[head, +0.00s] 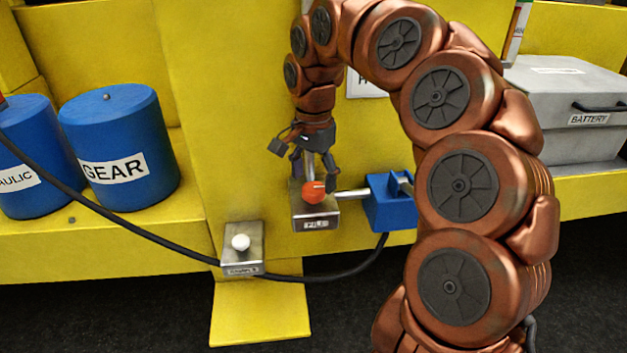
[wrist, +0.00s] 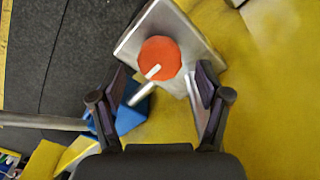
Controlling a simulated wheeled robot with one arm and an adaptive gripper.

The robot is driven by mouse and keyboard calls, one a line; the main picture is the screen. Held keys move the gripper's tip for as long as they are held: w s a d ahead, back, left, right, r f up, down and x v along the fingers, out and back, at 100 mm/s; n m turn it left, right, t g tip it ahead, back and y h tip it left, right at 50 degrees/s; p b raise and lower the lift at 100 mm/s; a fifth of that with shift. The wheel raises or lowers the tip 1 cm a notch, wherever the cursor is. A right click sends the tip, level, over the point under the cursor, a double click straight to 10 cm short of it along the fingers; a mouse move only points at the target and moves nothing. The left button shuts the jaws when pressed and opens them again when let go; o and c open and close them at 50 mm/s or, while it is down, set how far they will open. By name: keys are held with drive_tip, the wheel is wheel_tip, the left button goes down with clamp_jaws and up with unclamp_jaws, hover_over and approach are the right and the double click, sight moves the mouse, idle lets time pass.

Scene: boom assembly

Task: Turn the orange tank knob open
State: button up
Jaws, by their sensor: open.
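The orange tank knob (head: 313,192) sits on a silver metal box (head: 316,213) with a label on its front. In the wrist view the knob (wrist: 160,58) is a round orange disc with a pale pointer bar (wrist: 146,84) running toward the lower left. My gripper (head: 315,170) is right above and behind the knob in the head view. In the wrist view its two fingers (wrist: 158,88) are spread apart, one on each side of the knob's near edge. The gripper is open; whether a finger touches the knob cannot be told.
A blue block (head: 388,203) joins the silver box by a metal rod. A second metal box with a white knob (head: 240,242) stands lower left, with a black cable beside it. Blue tanks (head: 120,147) stand left. A grey battery box (head: 570,105) stands right.

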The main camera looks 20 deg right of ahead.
drive_tip(key=shift+f, duration=1)
drive_tip(key=c, duration=1.2)
